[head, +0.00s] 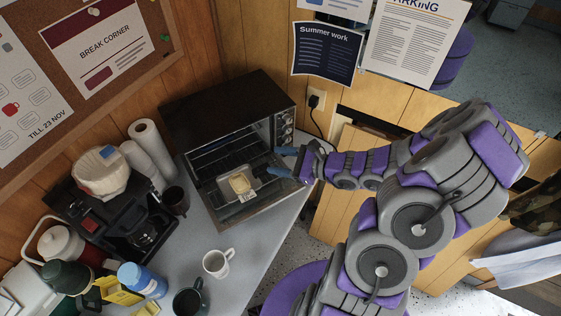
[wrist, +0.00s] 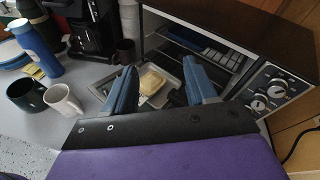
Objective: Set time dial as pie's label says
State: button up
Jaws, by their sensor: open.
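The toaster oven (head: 225,108) stands on the counter with its door (head: 262,205) folded down. A pale pie (head: 240,183) sits on a tray at the oven's opening and also shows in the wrist view (wrist: 152,80). A small white label (head: 247,196) lies at the pie's near side; its text is too small to read. The control panel (wrist: 268,92) on the oven's right carries several round dials; I cannot tell which is the time dial. My gripper (head: 283,162) is open and empty, above the door's right side. Its blue fingers (wrist: 162,84) show on both sides of the pie in the wrist view, touching nothing that I can see.
A coffee maker (head: 125,215), a white mug (head: 217,262), a dark mug (head: 188,300) and a blue bottle (head: 142,280) stand left of the oven. Paper rolls (head: 150,145) stand beside it. A wall outlet with a cord (head: 316,98) is right of the oven.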

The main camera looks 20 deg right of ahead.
jog(key=shift+d, duration=0.15)
jog(key=w+d+f+m+t+h, duration=0.3)
jog(key=d+f+m+h, duration=0.1)
jog(key=d+f+m, duration=1.4)
jog(key=shift+n, duration=0.4)
jog(key=b+x, duration=0.1)
jog(key=x, duration=0.4)
jog(key=b+x, duration=0.1)
jog(key=x, duration=0.5)
jog(key=d+b+x, duration=0.1)
jog(key=b+x, duration=0.1)
jog(key=x, duration=0.4)
jog(key=shift+w, duration=0.3)
jog(key=shift+s, duration=0.1)
grip_shut()
